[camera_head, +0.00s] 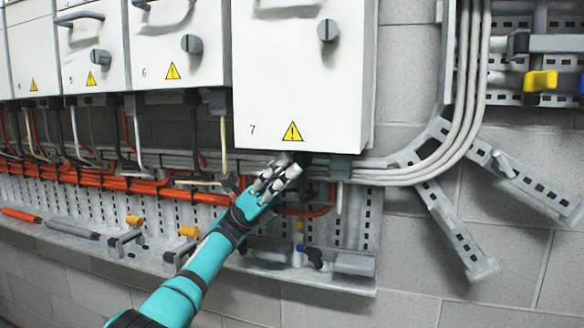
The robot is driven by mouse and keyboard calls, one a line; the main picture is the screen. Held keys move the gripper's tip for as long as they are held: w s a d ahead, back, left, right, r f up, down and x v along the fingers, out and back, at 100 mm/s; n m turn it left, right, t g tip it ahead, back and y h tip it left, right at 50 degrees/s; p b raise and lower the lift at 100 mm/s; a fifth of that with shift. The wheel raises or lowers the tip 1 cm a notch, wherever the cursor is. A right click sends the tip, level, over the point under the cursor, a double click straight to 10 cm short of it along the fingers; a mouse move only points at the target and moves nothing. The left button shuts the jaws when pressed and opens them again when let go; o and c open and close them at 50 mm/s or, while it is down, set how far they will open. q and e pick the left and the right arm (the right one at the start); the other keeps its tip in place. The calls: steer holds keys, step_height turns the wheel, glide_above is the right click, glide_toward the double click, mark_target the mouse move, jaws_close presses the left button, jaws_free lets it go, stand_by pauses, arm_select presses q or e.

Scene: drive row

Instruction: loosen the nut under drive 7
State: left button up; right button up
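Drive 7 (302,75) is the large white box marked 7, with a yellow warning triangle and a grey knob on its front. My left gripper (284,170), on a teal arm, reaches up from below, with its fingertips close beneath the lower edge of drive 7. I cannot make out the nut; the fingers cover part of the underside. Whether the fingers touch or hold anything there is not clear. A grey fitting (335,162) shows under the box, right of the fingertips. My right gripper is not in view.
Drive 6 (180,45) and more drives hang to the left. Orange cables (140,185) run along a slotted panel. A ledge (75,241) below holds tools and clamps. Grey pipes (455,130) curve up at the right beside slanted brackets (455,230). Bare wall lies lower right.

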arm_select(q)
steer(key=shift+o, duration=1)
steer(key=shift+s+a+f+n+t+h+b, duration=0.1)
steer(key=shift+n+t+h+b, duration=0.3)
steer(key=shift+t, duration=0.4)
